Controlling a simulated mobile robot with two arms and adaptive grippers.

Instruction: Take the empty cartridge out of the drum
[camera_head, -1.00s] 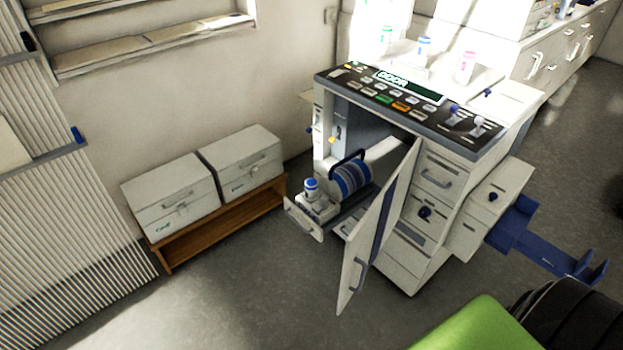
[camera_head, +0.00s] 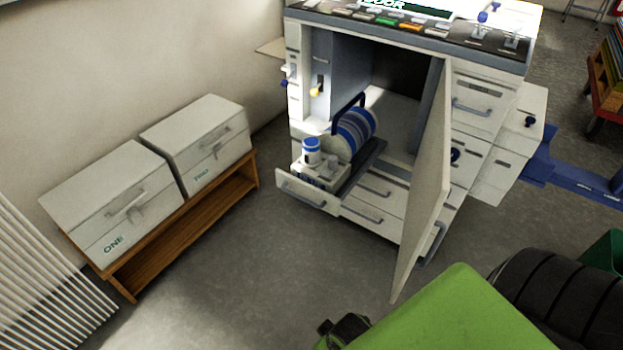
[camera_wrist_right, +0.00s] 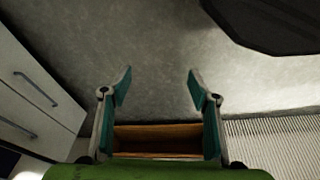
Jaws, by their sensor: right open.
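The blue-and-white striped drum (camera_head: 355,131) sits on a dark slide-out support at the opening of the white machine (camera_head: 400,185). It has a dark blue handle over it. In front of it, a white bottle-shaped cartridge (camera_head: 311,153) with a blue top stands upright in a small pulled-out drawer (camera_head: 309,193). I cannot tell whether it is empty. In the right wrist view, my right gripper (camera_wrist_right: 159,75) is open and empty, its fingers spread above the floor, away from the drum. My left gripper is not in view.
The machine's door (camera_head: 425,200) stands open to the right of the drum. A wooden bench (camera_head: 190,228) at left bears two closed white boxes, ONE (camera_head: 108,205) and TWO (camera_head: 197,148). The grey floor (camera_head: 260,270) between bench and machine is clear.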

